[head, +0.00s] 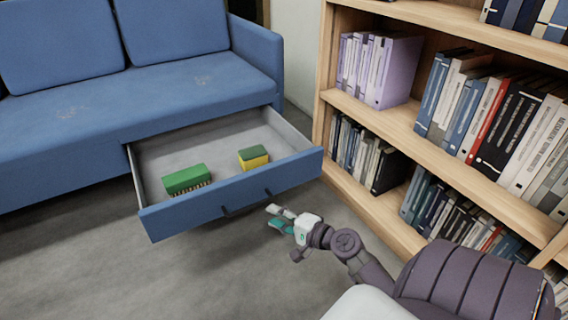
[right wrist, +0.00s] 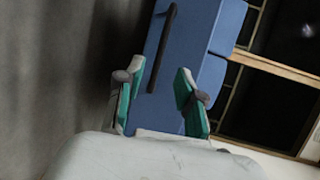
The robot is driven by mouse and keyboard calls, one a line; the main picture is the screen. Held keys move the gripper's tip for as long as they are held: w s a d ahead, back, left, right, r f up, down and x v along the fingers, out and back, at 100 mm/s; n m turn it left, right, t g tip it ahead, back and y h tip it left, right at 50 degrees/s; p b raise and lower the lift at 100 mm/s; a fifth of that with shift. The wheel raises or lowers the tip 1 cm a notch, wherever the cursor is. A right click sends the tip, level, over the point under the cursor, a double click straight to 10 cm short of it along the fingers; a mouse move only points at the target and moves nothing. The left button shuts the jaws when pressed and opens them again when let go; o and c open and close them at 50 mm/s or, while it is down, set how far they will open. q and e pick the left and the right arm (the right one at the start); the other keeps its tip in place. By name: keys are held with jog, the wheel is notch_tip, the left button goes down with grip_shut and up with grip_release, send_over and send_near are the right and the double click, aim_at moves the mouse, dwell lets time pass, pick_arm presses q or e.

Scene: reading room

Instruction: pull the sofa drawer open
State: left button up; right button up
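The blue sofa (head: 130,105) stands at the left and back in the head view. Its drawer (head: 290,172) is pulled far out from under the seat, with a grey inside and a blue front. A dark handle (head: 227,210) shows on the drawer front, partly visible from above. My right gripper (head: 280,218) is just in front of the drawer front, near the handle's right end. In the right wrist view my right gripper (right wrist: 160,100) has its fingers spread. The dark bar handle (right wrist: 162,45) lies ahead of them, apart from both fingers. My left gripper is not in view.
In the drawer lie a green box (head: 186,178) and a green-and-yellow box (head: 253,158). A wooden bookshelf (head: 375,112) full of books stands close to the drawer's right side. The grey floor (head: 90,265) is clear in front and left.

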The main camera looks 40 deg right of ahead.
jog(key=shift+v, duration=1.4)
